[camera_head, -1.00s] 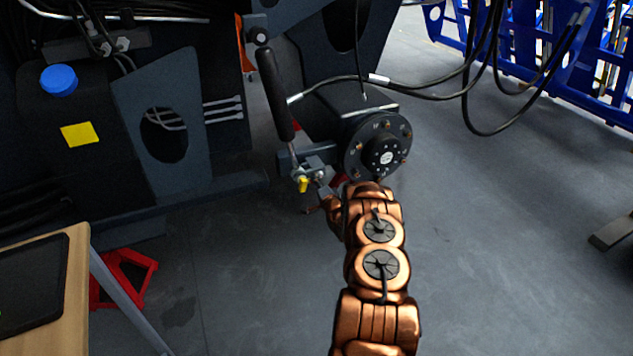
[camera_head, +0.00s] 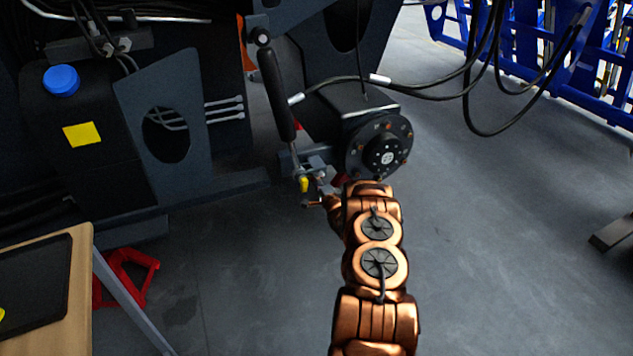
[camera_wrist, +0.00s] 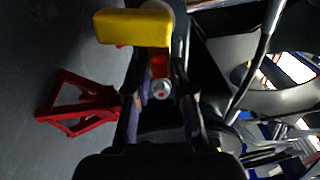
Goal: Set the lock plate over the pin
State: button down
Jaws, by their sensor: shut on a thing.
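The yellow lock plate (camera_head: 304,184) is by the lower end of the black cylinder, at the dark bracket (camera_head: 318,172). In the wrist view the yellow plate (camera_wrist: 135,27) lies across my fingertips, extending left. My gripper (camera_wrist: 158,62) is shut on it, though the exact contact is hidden. A round grey pin end (camera_wrist: 162,88) with a red part above it shows between my fingers. I cannot tell whether the plate is around the pin or beside it. In the head view my gripper (camera_head: 325,198) is small and partly hidden by my copper arm.
A black hub with bolts (camera_head: 380,146) sits just right of the bracket. The black cylinder (camera_head: 275,95) rises above it, and hoses (camera_head: 440,95) hang nearby. A red stand (camera_head: 128,277) and a wooden table (camera_head: 70,310) are at lower left. Open floor lies to the right.

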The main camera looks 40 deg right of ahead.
jog(key=c, duration=1.2)
grip_release()
jog(key=shift+o, duration=0.2)
jog(key=shift+s, duration=0.1)
jog(key=v, duration=1.2)
jog(key=shift+r, duration=0.1)
